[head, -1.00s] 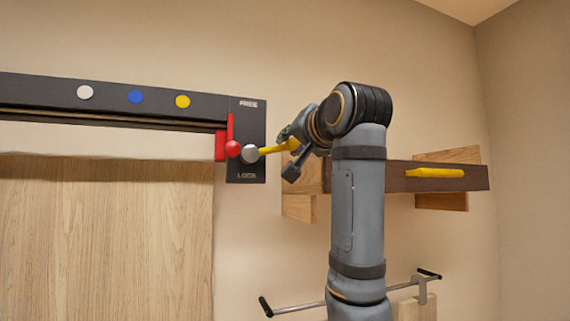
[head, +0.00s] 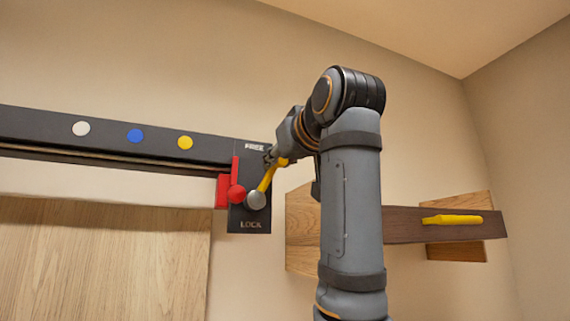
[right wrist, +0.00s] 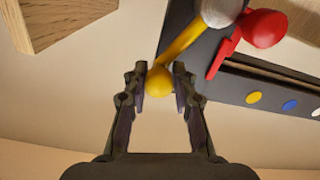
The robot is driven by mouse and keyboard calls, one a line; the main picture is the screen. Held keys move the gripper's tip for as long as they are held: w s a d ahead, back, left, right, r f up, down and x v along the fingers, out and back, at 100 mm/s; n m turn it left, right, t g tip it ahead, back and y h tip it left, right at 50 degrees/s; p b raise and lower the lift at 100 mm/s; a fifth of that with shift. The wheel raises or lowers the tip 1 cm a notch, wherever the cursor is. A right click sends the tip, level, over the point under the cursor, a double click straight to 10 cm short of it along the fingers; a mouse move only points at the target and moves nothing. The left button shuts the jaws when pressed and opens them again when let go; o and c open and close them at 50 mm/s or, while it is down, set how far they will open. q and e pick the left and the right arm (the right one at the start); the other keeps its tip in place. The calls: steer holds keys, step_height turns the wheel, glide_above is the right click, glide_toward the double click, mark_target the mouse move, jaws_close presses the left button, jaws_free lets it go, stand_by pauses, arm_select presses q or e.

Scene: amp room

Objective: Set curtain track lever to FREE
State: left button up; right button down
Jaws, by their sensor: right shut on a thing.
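The curtain track lever (head: 266,180) is a yellow rod on a round grey hub (head: 256,200). It is mounted on a dark plate (head: 247,222) marked FREE above and LOCK below. The lever points up and to the right, its end towards the FREE side. My right gripper (head: 277,159) is at the lever's upper end. In the right wrist view the lever's yellow ball knob (right wrist: 158,80) lies between the fingertips of my right gripper (right wrist: 159,88), which is shut on it. My left gripper is not in view.
A red ball-ended handle (head: 236,193) sits just left of the hub. The dark track (head: 60,122) with white, blue and yellow dots runs left above a wooden panel (head: 100,260). A brown beam with a yellow handle (head: 452,219) is on the right wall.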

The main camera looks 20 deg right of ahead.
steer(key=shift+w+a+f+n, duration=0.2)
steer(key=shift+a+n, duration=0.1)
steer(key=shift+n, duration=0.1)
steer(key=shift+a, duration=0.1)
steer(key=shift+n, duration=0.3)
steer(key=c, duration=1.3)
jaws_free()
steer(key=shift+r, duration=0.1)
steer(key=shift+o, duration=1)
steer(key=shift+w, duration=0.3)
steer(key=s, duration=0.7)
steer(key=shift+s, duration=0.3)
